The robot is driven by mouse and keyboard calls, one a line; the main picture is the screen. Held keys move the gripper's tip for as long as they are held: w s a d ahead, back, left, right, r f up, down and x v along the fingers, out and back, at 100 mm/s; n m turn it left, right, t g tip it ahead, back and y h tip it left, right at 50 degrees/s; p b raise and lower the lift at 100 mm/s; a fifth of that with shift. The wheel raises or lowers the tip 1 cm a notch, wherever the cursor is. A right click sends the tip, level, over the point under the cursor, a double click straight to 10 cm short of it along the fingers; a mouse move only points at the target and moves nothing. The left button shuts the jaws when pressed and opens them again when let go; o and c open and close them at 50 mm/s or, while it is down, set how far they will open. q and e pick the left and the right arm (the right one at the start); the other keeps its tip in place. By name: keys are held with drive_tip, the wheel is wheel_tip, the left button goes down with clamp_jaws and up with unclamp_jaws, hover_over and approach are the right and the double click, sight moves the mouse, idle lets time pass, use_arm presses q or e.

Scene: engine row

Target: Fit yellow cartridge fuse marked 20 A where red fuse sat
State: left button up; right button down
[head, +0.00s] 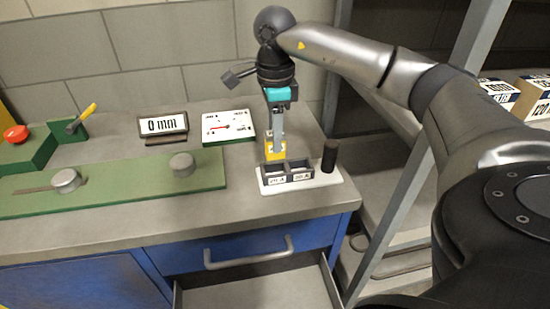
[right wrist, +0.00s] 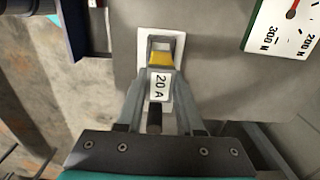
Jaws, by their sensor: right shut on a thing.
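My right gripper (head: 276,138) points down and is shut on the yellow fuse (head: 274,151). In the right wrist view the fuse (right wrist: 161,60) sits between the fingertips, and a white label reading 20 A faces the camera. The fuse is at the left part of a dark two-compartment holder (head: 289,179) on a white base (head: 318,181). I cannot tell whether its lower end is above the holder or inside it. The holder's front has two white labels; the left seems to read 20 A, the right is unclear. No red fuse shows. My left gripper is not in view.
A black cylinder (head: 329,157) stands at the base's right end. A gauge panel (head: 229,127) and a 0 mm display (head: 163,125) stand behind. A green rail with knobs (head: 120,183) lies to the left. A shelf post (head: 410,180) is at right.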

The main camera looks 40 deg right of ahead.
sight(275, 156)
drive_tip(key=shift+f+b, duration=0.35)
drive_tip(key=shift+f, duration=2.35)
drive_tip(key=shift+f, duration=0.15)
drive_tip(key=c, duration=0.5)
unclamp_jaws()
drive_tip(key=shift+c, duration=0.2)
wheel_tip(275, 156, up, 12)
drive_tip(key=shift+r+p, duration=0.2)
drive_tip(key=shift+p, duration=0.85)
